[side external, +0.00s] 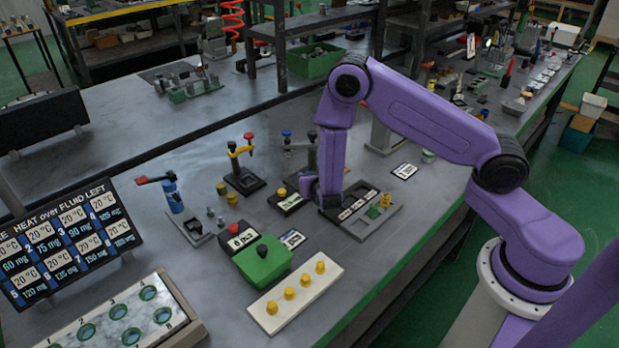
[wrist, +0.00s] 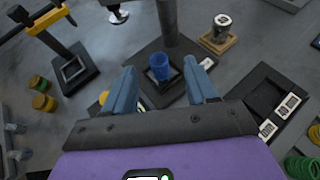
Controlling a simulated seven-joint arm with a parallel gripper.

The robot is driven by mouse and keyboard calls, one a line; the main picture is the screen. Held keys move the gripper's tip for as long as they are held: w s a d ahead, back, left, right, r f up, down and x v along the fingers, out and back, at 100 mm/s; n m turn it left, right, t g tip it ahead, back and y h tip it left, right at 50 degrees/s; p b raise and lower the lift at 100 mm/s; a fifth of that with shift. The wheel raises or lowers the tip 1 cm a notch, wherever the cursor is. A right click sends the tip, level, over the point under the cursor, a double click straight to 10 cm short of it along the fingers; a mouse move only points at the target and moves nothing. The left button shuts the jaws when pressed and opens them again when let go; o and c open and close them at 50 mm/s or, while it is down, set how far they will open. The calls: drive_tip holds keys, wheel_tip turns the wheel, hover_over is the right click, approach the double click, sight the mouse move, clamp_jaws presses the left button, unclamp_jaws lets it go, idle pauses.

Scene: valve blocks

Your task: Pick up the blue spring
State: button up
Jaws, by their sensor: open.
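The blue spring (wrist: 161,68) stands upright on a small dark base plate in the wrist view. My gripper (wrist: 160,76) is open, with one blue-grey finger on each side of the spring in the picture. No contact shows, and I cannot tell how far above the spring the fingers are. In the side view my gripper (side external: 319,202) is low over the bench, at the left end of a tray with labelled slots. The spring is not visible there, hidden by the arm and the dark stand.
A dark stand (side external: 300,165) rises beside my gripper, with its post near the spring. A yellow-armed press (side external: 241,165) stands to the left. The slotted tray (side external: 392,222) with a green spring (side external: 373,213) is to the right. A green block (side external: 262,262) and white peg board (side external: 320,283) are nearer.

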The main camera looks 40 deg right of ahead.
sight(308, 172)
drive_tip(key=shift+x, duration=3.4)
drive_tip(key=shift+w+r, duration=0.1)
clamp_jaws()
